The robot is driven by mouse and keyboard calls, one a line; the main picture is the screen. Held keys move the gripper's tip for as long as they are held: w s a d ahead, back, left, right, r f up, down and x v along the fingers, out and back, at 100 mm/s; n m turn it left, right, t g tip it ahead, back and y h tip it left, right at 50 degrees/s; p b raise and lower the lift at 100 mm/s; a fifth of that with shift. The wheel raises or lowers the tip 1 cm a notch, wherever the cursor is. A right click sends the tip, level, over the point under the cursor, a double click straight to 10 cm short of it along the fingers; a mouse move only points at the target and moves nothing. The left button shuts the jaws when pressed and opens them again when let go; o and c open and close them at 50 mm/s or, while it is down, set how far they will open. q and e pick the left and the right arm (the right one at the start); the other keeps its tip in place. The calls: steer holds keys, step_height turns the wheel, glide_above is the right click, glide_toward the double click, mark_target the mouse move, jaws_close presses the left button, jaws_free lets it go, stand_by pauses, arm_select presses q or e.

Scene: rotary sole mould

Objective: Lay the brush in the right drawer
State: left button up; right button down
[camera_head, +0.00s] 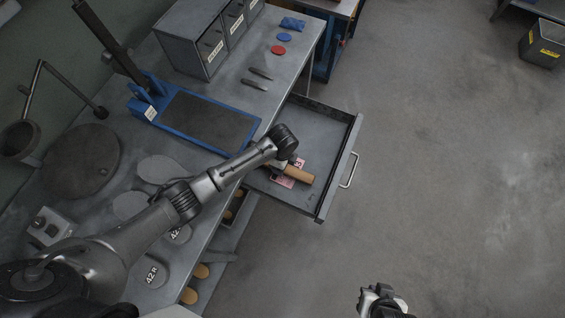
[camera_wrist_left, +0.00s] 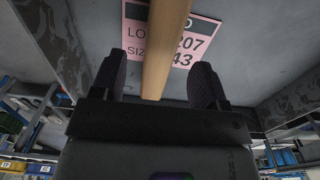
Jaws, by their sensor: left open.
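The right drawer (camera_head: 328,135) is pulled out of the bench and open. The brush (camera_head: 298,174), of which a wooden handle shows, is in the drawer, over a pink label card (camera_head: 283,182). In the left wrist view the brush handle (camera_wrist_left: 166,40) runs between the two dark fingers of my left gripper (camera_wrist_left: 160,72), which is open with gaps on both sides. In the head view my left wrist hides most of that gripper and part of the brush. My right gripper (camera_head: 383,300) is at the bottom, over the floor, away from the bench; its fingers are unclear.
The bench (camera_head: 232,92) carries a blue-framed plate (camera_head: 208,120), grey bins (camera_head: 190,45), red and blue discs, and sole-shaped plates. The drawer's front with its handle (camera_head: 349,170) juts out over the floor.

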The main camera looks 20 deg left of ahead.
arm_select(q)
step_height(320, 180, up, 9)
steer(key=p, duration=0.1)
steer(key=shift+r, duration=0.15)
steer(key=s+d+f+n+t+h, duration=0.15)
steer(key=s+n, duration=0.45)
steer(key=s, duration=0.7)
steer(key=s+a+r+n+t, duration=0.1)
steer(key=s+a+r+n, duration=0.2)
steer(key=s, duration=0.4)
steer(key=s+a+r+n+t+y, duration=0.1)
steer(key=s+a+r+n, duration=0.2)
steer(key=s+a+n, duration=0.2)
steer(key=s+n, duration=0.2)
steer(key=shift+s+r, duration=0.15)
steer(key=shift+s, duration=0.25)
steer(key=shift+r, duration=0.1)
